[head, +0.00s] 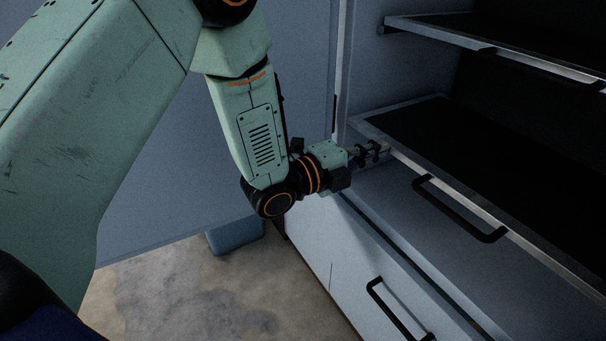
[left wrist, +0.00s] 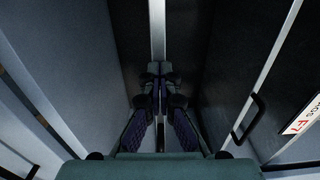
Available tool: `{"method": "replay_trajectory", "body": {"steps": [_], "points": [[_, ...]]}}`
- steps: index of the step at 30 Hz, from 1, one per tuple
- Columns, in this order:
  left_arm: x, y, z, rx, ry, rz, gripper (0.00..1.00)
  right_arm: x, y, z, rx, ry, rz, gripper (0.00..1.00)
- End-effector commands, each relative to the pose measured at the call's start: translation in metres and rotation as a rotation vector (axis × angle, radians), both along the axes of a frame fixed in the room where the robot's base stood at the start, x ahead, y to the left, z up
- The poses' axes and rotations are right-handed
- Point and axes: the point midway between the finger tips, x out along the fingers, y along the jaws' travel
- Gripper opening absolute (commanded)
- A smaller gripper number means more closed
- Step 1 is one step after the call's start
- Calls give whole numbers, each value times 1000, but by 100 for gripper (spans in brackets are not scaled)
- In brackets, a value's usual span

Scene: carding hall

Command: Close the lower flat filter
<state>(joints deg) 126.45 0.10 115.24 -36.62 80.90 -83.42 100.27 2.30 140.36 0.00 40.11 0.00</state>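The lower flat filter (head: 388,133) is a dark flat panel in a pale metal frame. In the head view it sits at the middle right, below a similar upper one. My left gripper (head: 372,152) is at the filter's left front corner, against or very near the frame. In the left wrist view the two fingers of my left gripper (left wrist: 157,76) converge, tips close together, at the end of a pale rail (left wrist: 157,28) between dark surfaces. Whether the rail lies between the tips is unclear. My right gripper is not in view.
The upper framed panel (head: 440,36) juts out above. A blue-grey wall panel (head: 300,60) stands left. Stained floor (head: 190,290) is open at the lower left.

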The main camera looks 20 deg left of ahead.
Motion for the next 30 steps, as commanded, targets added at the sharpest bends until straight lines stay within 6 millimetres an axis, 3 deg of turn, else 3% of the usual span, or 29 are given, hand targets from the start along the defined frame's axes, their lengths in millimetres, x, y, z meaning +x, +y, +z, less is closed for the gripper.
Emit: {"method": "replay_trajectory", "body": {"steps": [18,30], "points": [[51,-36,0,-1,-3,-1,0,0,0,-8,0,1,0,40],[59,-41,1,0,-2,-1,0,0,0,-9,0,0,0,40]]}}
